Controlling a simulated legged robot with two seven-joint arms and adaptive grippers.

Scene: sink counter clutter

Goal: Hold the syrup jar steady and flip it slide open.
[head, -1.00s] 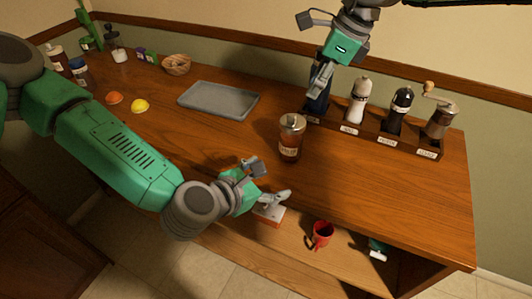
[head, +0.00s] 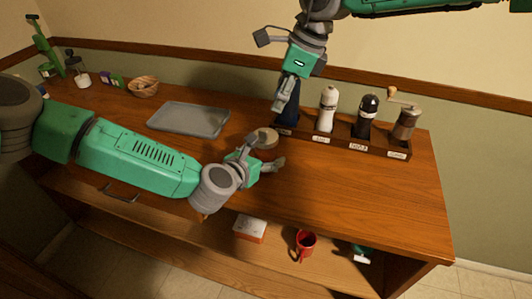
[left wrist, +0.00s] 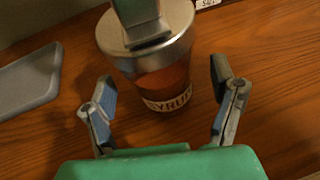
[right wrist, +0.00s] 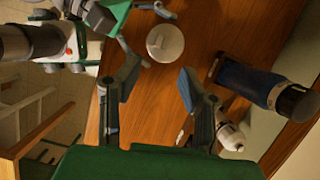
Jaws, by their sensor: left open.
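The syrup jar (left wrist: 165,82) stands upright on the counter, amber with a metal lid, its label reading SYRUP in the left wrist view. In the head view only its lid (head: 266,137) shows, the rest hidden behind my left gripper (head: 262,155). My left gripper is open, its fingers on either side of the jar's near face, with no clear contact. The slide piece (left wrist: 140,18) stands on the lid. My right gripper (head: 284,98) is open and empty above the back of the counter; in the right wrist view the lid (right wrist: 165,42) lies beyond its fingers.
A rack (head: 340,139) with a white shaker (head: 327,108), a black one (head: 366,117), a grinder (head: 405,122) and a dark blue bottle (right wrist: 262,84) stands behind. A grey tray (head: 190,119) lies left. A red mug (head: 305,243) is on the shelf below. The right counter is clear.

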